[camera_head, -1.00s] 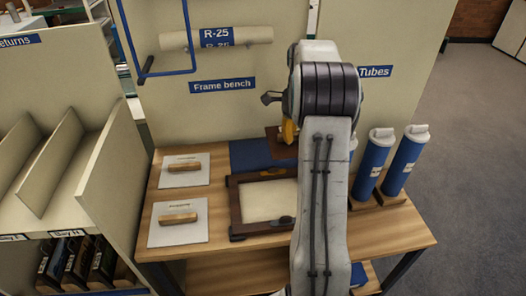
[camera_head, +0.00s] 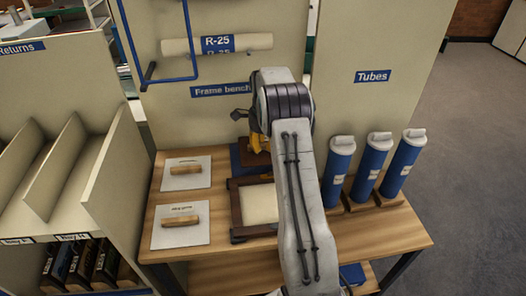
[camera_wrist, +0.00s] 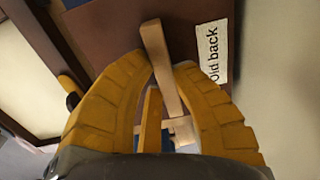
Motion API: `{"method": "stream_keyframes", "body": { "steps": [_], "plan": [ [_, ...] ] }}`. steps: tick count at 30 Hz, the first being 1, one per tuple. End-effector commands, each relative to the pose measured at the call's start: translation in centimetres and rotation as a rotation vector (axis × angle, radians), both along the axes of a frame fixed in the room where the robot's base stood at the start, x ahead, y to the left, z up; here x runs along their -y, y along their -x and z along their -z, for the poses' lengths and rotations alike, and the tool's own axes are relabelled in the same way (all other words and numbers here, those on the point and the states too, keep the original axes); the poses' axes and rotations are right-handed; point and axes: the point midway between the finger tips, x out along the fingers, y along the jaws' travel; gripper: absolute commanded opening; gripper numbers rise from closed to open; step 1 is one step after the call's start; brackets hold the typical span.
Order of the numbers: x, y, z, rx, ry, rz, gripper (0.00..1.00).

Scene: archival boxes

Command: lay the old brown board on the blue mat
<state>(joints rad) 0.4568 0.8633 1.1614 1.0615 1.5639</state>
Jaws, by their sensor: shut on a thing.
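The old brown board (camera_wrist: 110,30) has a white "Old back" label (camera_wrist: 214,55) and a pale wooden handle (camera_wrist: 160,65). My gripper (camera_wrist: 165,105) has its yellow fingers shut around that handle. In the head view my gripper (camera_head: 258,143) is at the back of the bench, partly behind my arm, and a brown part of the board (camera_head: 257,158) shows below it. The blue mat (camera_head: 235,156) lies behind the frame, mostly hidden by the board and my arm. I cannot tell whether the board touches the mat.
A dark wooden frame (camera_head: 236,212) with a cream inside lies just in front of the mat. Two white panels with wooden handles (camera_head: 186,170) lie to the left. Three blue tubes (camera_head: 373,168) stand at right. A beige back wall (camera_head: 225,115) rises behind.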

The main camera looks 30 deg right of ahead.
Motion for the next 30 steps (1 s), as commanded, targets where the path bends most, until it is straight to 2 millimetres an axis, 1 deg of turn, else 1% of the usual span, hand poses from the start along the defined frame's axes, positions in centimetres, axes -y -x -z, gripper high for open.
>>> {"method": "stream_keyframes", "body": {
  "steps": [1,3,7,20,21,27,30],
  "plan": [
    [0.0,0.1,0.8,-0.004,-0.002,0.000,0.00],
    [0.0,0.1,1.6,-0.003,-0.001,0.000,0.00],
    [0.0,0.0,2.5,0.000,0.000,0.000,0.00],
    [0.0,0.1,3.0,0.000,0.000,0.000,0.00],
    [0.0,0.1,2.9,-0.001,0.000,0.000,0.25],
    [0.0,0.1,2.9,-0.001,0.000,0.000,0.43],
    [0.0,0.1,2.9,-0.001,0.000,0.000,0.43]
  ]
}}
